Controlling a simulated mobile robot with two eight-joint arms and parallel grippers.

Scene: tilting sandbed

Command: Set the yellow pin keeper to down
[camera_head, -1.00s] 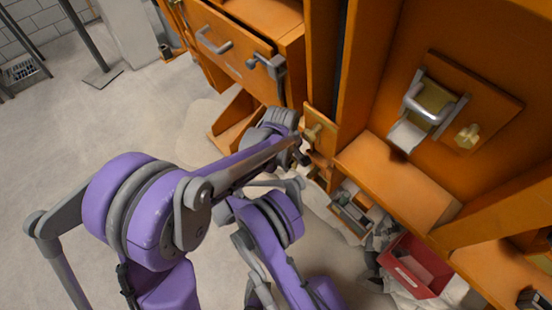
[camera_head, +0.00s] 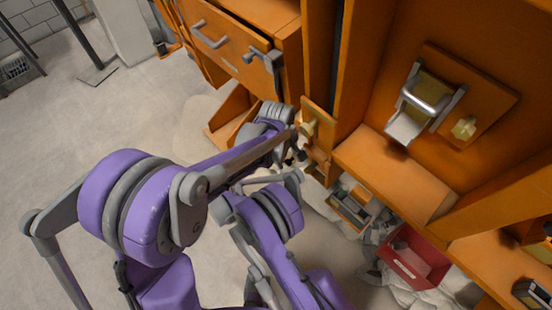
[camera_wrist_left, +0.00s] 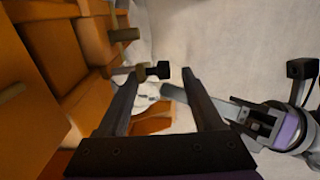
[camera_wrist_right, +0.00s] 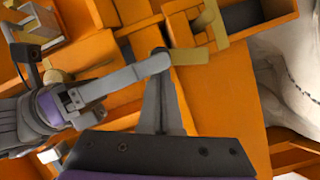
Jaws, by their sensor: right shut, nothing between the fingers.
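A yellow knob-like fitting (camera_head: 309,128) sits on a narrow orange upright beside my left gripper (camera_head: 290,156); I cannot tell for sure that it is the pin keeper. In the left wrist view my left gripper (camera_wrist_left: 165,92) is open. In the right wrist view my right gripper (camera_wrist_right: 160,58) is shut and empty. Its tip appears close to a yellow bent piece (camera_wrist_right: 206,30); contact cannot be told. The right fingertips are not clear in the head view.
Another yellow knob (camera_head: 464,128) is on a panel beside a metal flap (camera_head: 405,125). A drawer with a grey handle (camera_head: 210,35) stands behind my left arm. A red bin (camera_head: 410,260) is low on the right. The floor (camera_head: 60,130) at left is mostly clear.

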